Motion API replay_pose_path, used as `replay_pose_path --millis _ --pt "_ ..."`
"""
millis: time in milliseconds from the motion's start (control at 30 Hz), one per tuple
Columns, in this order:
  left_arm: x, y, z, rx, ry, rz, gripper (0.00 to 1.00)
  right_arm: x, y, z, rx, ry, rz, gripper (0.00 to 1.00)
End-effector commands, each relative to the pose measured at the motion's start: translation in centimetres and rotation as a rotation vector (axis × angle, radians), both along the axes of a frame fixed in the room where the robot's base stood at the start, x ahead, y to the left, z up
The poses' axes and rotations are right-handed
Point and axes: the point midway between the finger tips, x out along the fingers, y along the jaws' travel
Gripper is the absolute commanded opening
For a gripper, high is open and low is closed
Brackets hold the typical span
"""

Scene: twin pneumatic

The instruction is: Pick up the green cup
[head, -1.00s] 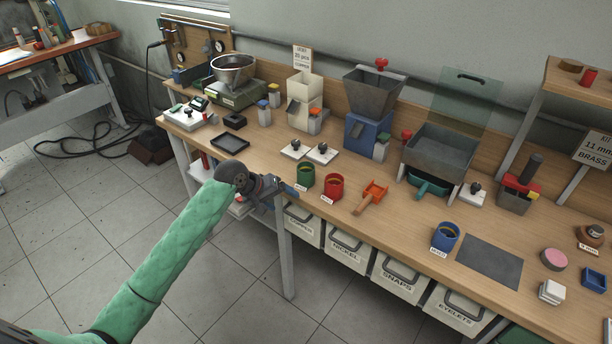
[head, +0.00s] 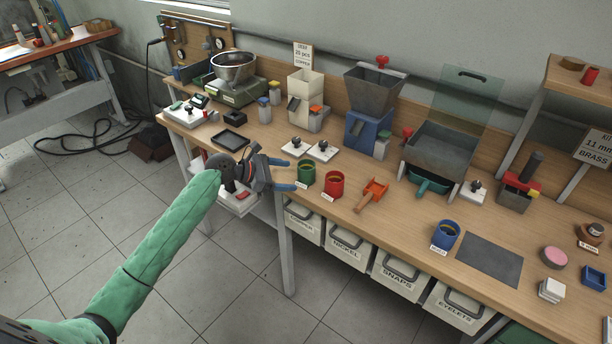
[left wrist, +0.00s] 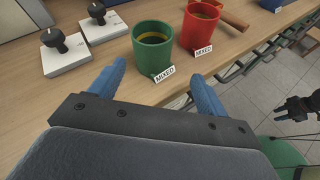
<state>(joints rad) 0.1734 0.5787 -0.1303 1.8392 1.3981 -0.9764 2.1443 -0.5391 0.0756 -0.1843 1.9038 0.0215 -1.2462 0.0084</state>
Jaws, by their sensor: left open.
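The green cup (head: 306,173) stands upright on the workbench near its front edge, just left of the red cup (head: 333,185). In the left wrist view the green cup (left wrist: 153,50) sits ahead of the fingers, with a "MIXED" label on its front and a yellow band inside. My left gripper (head: 287,174) is open and empty, its blue fingertips pointing at the cup from the left. In the left wrist view the fingers (left wrist: 158,85) lie on either side of the cup's near side, short of it. My right gripper does not show in the head view; a dark gripper (left wrist: 297,108) appears at the right in the left wrist view.
White pads with black knobs (head: 322,151) stand behind the green cup. An orange scoop (head: 371,194) lies right of the red cup. A black tray (head: 230,140) lies to the left. Labelled bins (head: 348,246) hang under the bench's front edge.

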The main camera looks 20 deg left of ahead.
Motion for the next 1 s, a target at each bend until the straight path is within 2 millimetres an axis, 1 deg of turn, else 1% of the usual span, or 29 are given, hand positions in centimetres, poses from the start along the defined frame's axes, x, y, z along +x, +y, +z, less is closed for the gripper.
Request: replay_pose_path --millis 100,200,333,500,633,933,1000 --pt "0.3 0.1 0.3 -0.092 0.076 0.051 0.76 0.1 0.0 -0.3 0.002 -0.008 -0.001 0.36" --pt "0.5 0.0 0.4 -0.135 0.111 0.072 0.76 0.1 0.0 -0.5 0.002 -0.011 -0.002 0.36" --pt "0.9 -0.5 0.3 -0.151 0.124 0.079 0.76 -0.1 -0.1 -1.2 0.001 -0.012 -0.002 0.36" --pt "1.9 -1.7 -0.2 -0.149 0.122 0.080 0.76 -0.5 -0.3 -2.9 -0.002 -0.009 -0.002 0.36" --pt "2.2 -2.1 -0.6 -0.148 0.122 0.078 0.76 -0.8 -0.5 -3.7 -0.004 -0.011 -0.002 0.36" --pt "4.1 -3.7 -2.0 -0.148 0.122 0.079 0.76 -2.2 -1.4 -8.2 -0.014 -0.010 -0.002 0.36" --pt "4.6 -4.4 -2.3 -0.149 0.122 0.078 0.76 -2.2 -1.5 -8.9 -0.015 -0.016 -0.002 0.36"
